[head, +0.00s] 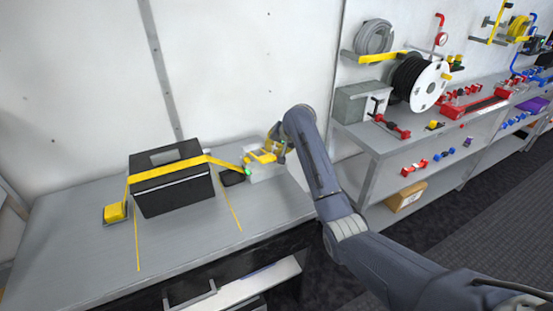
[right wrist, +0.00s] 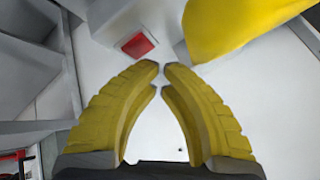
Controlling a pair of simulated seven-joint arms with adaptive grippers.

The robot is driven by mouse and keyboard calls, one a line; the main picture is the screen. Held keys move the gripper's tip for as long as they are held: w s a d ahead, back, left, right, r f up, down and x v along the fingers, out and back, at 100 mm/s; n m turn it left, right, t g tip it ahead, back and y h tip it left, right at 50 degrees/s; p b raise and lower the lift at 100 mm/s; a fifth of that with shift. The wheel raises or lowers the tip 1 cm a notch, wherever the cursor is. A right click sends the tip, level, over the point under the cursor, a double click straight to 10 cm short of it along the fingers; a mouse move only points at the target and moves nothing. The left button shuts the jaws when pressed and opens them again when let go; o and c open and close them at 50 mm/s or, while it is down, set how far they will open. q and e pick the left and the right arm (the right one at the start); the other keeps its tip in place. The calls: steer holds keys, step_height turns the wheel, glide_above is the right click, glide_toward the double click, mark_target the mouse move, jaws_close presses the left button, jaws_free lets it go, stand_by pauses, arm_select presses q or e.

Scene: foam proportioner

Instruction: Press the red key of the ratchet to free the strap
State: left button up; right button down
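A yellow strap (head: 180,168) runs over a black case (head: 178,195) on the grey bench. Its left end meets a yellow block (head: 115,213); its right end reaches a pale grey unit (head: 268,174), which looks like the ratchet. My right gripper (head: 265,155) is over this unit. In the right wrist view, the small square red key (right wrist: 137,45) is on a pale surface, just beyond and left of the fingertips. It appears apart from them. My right gripper's yellow fingers (right wrist: 162,66) nearly meet at the tips, with nothing between them. The left gripper is not in view.
A smooth yellow part (right wrist: 228,28) lies right of the red key, close to the right finger. A dark object (head: 232,177) lies beside the case. The bench front (head: 75,250) is clear. Shelves with a hose reel (head: 425,87) stand at right.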

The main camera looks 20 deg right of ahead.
steer(key=shift+f, duration=0.2)
stand_by(0.5)
steer(key=shift+f, duration=0.2)
steer(key=shift+f, duration=0.5)
stand_by(0.9)
steer(key=shift+r, duration=0.9)
steer(key=shift+r, duration=2.5)
